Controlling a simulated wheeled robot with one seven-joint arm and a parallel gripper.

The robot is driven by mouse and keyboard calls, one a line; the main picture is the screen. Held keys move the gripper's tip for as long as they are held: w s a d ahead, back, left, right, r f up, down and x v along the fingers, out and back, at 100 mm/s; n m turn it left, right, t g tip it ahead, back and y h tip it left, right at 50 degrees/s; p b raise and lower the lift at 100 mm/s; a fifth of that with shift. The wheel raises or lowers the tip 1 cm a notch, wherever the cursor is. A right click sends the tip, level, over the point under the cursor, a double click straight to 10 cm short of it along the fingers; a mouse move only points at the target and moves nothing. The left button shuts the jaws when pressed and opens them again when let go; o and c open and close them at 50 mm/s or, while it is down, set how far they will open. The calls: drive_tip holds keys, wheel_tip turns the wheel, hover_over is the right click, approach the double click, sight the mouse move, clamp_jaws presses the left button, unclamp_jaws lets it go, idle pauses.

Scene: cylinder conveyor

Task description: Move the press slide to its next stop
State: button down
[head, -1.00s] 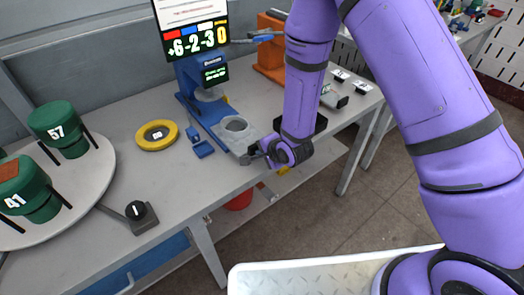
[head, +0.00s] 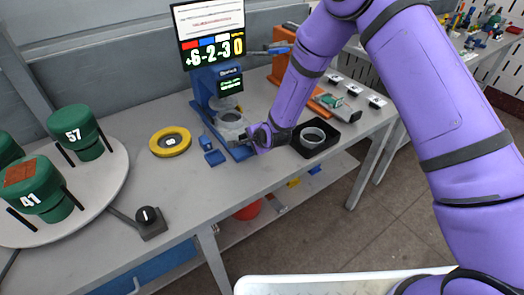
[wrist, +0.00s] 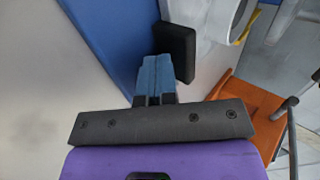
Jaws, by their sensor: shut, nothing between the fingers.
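The blue press (head: 204,88) stands at the back of the table. Its grey slide, with a round cup (head: 230,118), sits back under the press head on a blue base (head: 241,153). My gripper (head: 256,137) is at the slide's front end, to the right of the cup. In the wrist view, the shut, empty fingers (wrist: 154,75) lie against or very near a black block (wrist: 177,50) at the slide's end; I cannot tell if they touch. The grey slide (wrist: 207,20) shows beyond the block.
A black tray with a grey ring (head: 315,137) lies right of my gripper.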

drive_tip(key=w+a, duration=0.2)
drive_tip(key=w, duration=0.1)
drive_tip(key=shift+w+a, duration=0.2)
drive_tip(key=shift+w, duration=0.05)
drive_tip(key=shift+w+r, duration=0.15)
drive_tip(key=shift+a, duration=0.1)
